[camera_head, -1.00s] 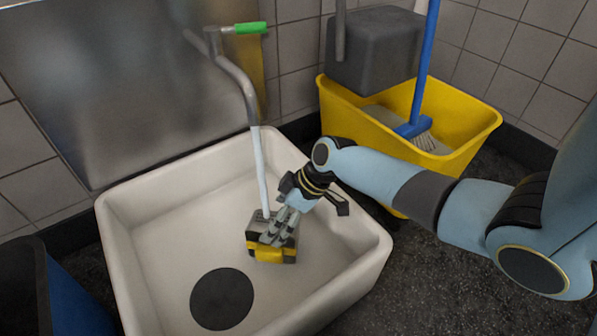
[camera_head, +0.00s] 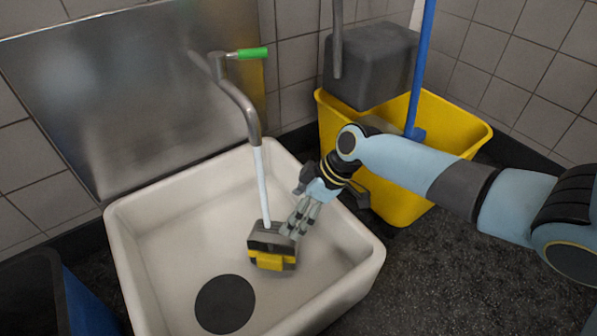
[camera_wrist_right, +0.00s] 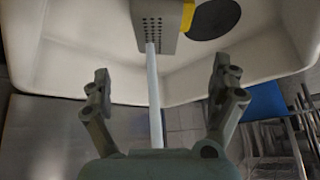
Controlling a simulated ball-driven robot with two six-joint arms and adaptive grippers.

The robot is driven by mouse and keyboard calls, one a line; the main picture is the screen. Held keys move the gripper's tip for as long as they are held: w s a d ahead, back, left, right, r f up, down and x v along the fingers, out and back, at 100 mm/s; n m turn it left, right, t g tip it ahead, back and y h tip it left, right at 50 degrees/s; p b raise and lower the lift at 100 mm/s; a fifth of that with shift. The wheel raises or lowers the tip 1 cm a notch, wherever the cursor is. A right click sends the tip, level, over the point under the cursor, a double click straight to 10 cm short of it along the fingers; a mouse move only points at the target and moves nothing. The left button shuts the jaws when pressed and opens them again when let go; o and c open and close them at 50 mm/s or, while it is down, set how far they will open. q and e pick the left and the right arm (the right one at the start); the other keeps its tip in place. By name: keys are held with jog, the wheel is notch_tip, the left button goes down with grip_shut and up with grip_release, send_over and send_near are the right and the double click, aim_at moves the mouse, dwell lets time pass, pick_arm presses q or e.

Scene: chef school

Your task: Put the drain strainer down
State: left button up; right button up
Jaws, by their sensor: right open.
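The drain strainer (camera_head: 272,247), a grey box with holes and a yellow front, sits in the white sink (camera_head: 165,222) under the running tap, behind the dark round drain (camera_head: 225,303). In the right wrist view the strainer (camera_wrist_right: 160,22) shows at the top, beyond my fingertips. My right gripper (camera_head: 298,222) reaches into the sink from the right, just beside and above the strainer. Its two fingers (camera_wrist_right: 160,85) are spread wide with only the water stream between them. My left gripper is not in view.
The metal tap (camera_head: 240,100) with a green handle (camera_head: 252,53) pours water onto the strainer. A yellow mop bucket (camera_head: 455,125) with a blue-handled brush stands behind my right arm. A dark blue bin (camera_head: 85,305) is at the lower left. The sink's left floor is clear.

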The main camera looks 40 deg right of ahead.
jog(key=shift+s+d+r, duration=0.15)
jog(key=shift+r, duration=0.15)
jog(key=s+a+m+t+h, duration=0.2)
jog(key=s+m, duration=0.1)
jog(key=s, duration=0.7)
jog(key=s+a+r+m+t+h, duration=0.1)
jog(key=s+r+m+t+h, duration=0.1)
jog(key=s+r, duration=0.7)
notch_tip(320, 180, up, 3)
jog(key=m+t, duration=0.1)
jog(key=m, duration=0.1)
jog(key=shift+s+f+m+h, duration=0.15)
jog(key=shift+f+m+h, duration=0.05)
jog(key=shift+m+h, duration=0.1)
